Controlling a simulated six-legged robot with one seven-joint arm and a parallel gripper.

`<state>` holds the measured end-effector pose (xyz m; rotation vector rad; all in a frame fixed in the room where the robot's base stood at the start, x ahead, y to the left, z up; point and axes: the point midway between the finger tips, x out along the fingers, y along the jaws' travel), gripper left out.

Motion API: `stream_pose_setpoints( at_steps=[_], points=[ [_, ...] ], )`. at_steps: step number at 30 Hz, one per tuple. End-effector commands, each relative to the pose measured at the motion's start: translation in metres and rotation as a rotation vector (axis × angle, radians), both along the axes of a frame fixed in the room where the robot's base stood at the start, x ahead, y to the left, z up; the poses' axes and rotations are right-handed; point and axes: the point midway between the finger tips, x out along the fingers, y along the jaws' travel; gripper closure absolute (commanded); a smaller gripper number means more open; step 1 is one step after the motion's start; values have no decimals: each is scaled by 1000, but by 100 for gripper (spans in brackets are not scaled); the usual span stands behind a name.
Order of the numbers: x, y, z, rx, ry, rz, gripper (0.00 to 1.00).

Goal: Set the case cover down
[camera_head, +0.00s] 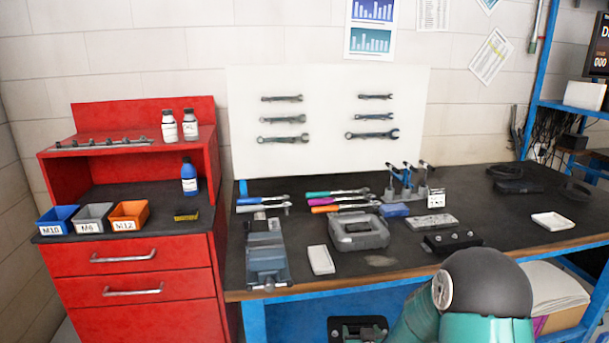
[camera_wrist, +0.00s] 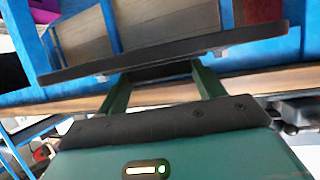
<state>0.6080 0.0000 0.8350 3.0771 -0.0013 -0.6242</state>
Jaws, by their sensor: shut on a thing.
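In the wrist view my gripper (camera_wrist: 163,78) has its two green fingers shut on a long, thin dark plate, the case cover (camera_wrist: 95,68), seen nearly edge-on. The cover spans most of the picture's width and tilts up to the right. It is held in front of the bench's edge and blue frame, not resting on anything I can see. In the head view a dark-rimmed piece (camera_head: 358,321) with green inside shows at the bottom edge, partly cut off. It is probably the cover with my gripper. A grey case-like housing (camera_head: 358,232) sits on the bench.
The dark bench top (camera_head: 480,205) holds a vise (camera_head: 267,262), a white block (camera_head: 321,260), a grey block (camera_head: 432,222), a black tray (camera_head: 452,243) and a white dish (camera_head: 552,221). Clear room lies right of centre. A red cabinet (camera_head: 140,262) stands left.

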Motion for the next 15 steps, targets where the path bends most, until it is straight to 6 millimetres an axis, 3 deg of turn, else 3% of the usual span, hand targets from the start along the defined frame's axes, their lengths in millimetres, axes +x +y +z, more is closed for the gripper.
stream_pose_setpoints(
  at_steps=[11, 15],
  points=[
    [2, -1, 4, 2, -8, -2, 69],
    [-5, -1, -15, 2, -3, 0, 69]
  ],
)
